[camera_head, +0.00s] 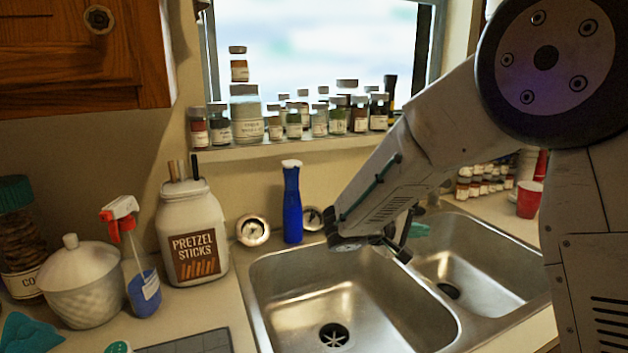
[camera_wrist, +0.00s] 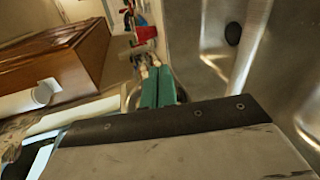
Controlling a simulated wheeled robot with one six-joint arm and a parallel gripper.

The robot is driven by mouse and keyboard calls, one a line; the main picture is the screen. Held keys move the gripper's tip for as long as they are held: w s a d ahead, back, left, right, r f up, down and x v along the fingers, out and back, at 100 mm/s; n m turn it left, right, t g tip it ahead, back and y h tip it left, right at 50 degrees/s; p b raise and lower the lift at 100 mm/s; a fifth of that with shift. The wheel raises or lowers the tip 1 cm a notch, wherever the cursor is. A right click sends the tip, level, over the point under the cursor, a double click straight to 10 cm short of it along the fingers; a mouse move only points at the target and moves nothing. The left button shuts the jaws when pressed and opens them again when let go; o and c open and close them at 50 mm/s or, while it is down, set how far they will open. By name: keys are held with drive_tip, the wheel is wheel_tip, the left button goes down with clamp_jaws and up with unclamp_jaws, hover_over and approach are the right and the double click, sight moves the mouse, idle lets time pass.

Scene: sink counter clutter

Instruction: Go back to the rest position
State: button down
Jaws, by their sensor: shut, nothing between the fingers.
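My gripper (camera_head: 418,229) is partly hidden behind my arm in the head view, above the sink's divider area. In the wrist view its two green fingers (camera_wrist: 158,86) are close together, with nothing seen between them. My arm reaches in from the right over the double sink. The sink has a left basin (camera_head: 300,280) and a right basin (camera_head: 500,265), and both look empty.
Left of the sink stand a pretzel sticks jar (camera_head: 190,235), a spray bottle (camera_head: 140,275) and a white lidded pot (camera_head: 80,285). A blue bottle (camera_head: 292,205) stands behind the sink. Jars line the window sill (camera_head: 290,143). A red cup (camera_head: 529,199) is at the right.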

drive_tip(key=s+d+m+g+y, duration=0.1)
drive_tip(key=s+d+g+y, duration=0.2)
drive_tip(key=s, duration=0.7)
drive_tip(key=s+d+m+g+y, duration=0.1)
drive_tip(key=s+d+g+y, duration=0.2)
drive_tip(key=s, duration=0.7)
drive_tip(key=s+a+r+m+y, duration=0.1)
drive_tip(key=s+y, duration=0.1)
drive_tip(key=s, duration=0.3)
drive_tip(key=s+a+r+m+t+y, duration=0.1)
drive_tip(key=s+r+y, duration=0.1)
drive_tip(key=s, duration=0.4)
drive_tip(key=s+a+r+m+y, duration=0.1)
drive_tip(key=s+y, duration=0.2)
drive_tip(key=s, duration=0.2)
drive_tip(key=shift+s+a+r+m+y, duration=0.15)
drive_tip(key=shift+s+a+m+y, duration=0.15)
drive_tip(key=shift+a+m, duration=0.1)
